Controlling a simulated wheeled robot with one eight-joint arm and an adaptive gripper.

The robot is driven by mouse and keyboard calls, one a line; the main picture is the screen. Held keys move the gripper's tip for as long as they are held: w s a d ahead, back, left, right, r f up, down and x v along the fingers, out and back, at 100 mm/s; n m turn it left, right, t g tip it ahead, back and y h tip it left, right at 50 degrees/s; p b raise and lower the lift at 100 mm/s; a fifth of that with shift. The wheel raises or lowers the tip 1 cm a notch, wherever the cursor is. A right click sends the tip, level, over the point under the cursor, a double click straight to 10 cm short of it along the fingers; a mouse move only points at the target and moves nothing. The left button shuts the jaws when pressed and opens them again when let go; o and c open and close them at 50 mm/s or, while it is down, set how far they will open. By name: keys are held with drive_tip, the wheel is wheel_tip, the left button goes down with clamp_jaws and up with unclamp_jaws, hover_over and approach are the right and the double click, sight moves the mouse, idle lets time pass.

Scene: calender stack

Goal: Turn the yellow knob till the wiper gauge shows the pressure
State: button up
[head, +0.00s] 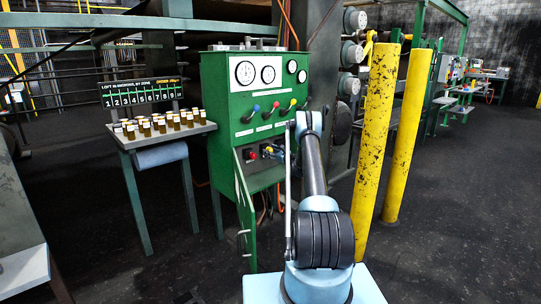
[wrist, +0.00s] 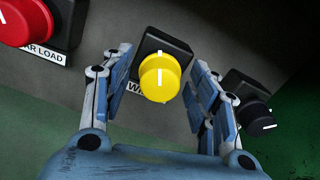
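The round yellow knob (wrist: 160,78) sits on a black square base, with a white mark at its upper edge. My gripper (wrist: 163,74) is open, with one finger on each side of the knob and a gap showing on both sides. A label below the knob is mostly hidden by it and my left finger. In the head view my gripper (head: 274,152) is at the lower panel of the green cabinet (head: 258,107). Several round gauges, one a large dial (head: 246,73), are on the cabinet; their names and readings are too small to tell.
A red knob (wrist: 28,20) is at the upper left and a black knob (wrist: 253,117) at the right, near my fingers. Yellow posts (head: 376,130) stand right of my arm. A side table (head: 150,137) with several small bottles is left of the cabinet.

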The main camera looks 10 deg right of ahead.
drive_tip(key=v, duration=1.2)
drive_tip(key=shift+f, duration=0.1)
